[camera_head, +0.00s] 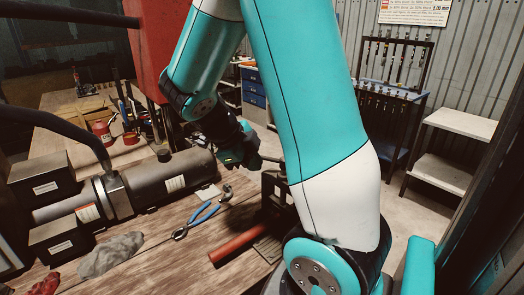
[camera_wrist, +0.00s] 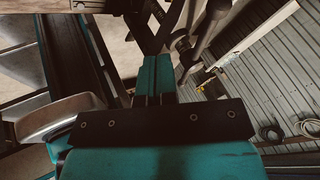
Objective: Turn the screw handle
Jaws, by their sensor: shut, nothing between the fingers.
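A dark metal screw assembly (camera_head: 275,188) stands at the right edge of the wooden workbench, partly hidden behind my arm. A thin light rod, which looks like its screw handle (camera_head: 272,159), sticks out near its top. My gripper (camera_head: 250,158) is beside this rod, at its left end. In the wrist view, a grey bar with a round knob (camera_wrist: 206,28), apparently the handle, lies just right of my gripper (camera_wrist: 154,50). My gripper is shut and empty. I cannot tell whether it touches the handle.
Blue-handled pliers (camera_head: 196,221), a hammer (camera_head: 226,192) and a red tube (camera_head: 237,245) lie on the bench. A large dark cylinder (camera_head: 168,180) lies at the left. A white shelf (camera_head: 462,123) stands at the right, with open floor before it.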

